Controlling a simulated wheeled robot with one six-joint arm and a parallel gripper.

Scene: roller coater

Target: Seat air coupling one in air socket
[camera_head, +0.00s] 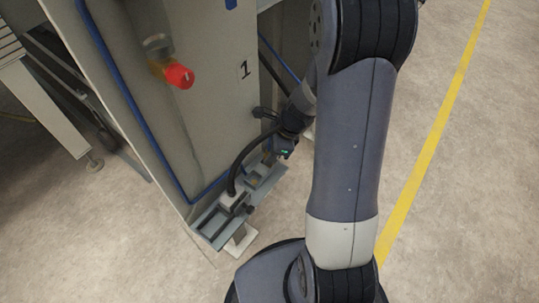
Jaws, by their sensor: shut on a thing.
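A black hose (239,165) arcs from a pale block on the tray up toward my wrist. A short dark fitting (263,113) stands at the panel below the label "1"; I cannot tell whether it is the air socket. Whether the coupling touches a socket cannot be seen.
The machine panel (215,95) carries a red-capped knob (180,76) and blue tubing along its edge. A grey metal tray (213,224) juts out at its foot. My arm covers the middle right. Open floor with a yellow line (432,135) lies to the right.

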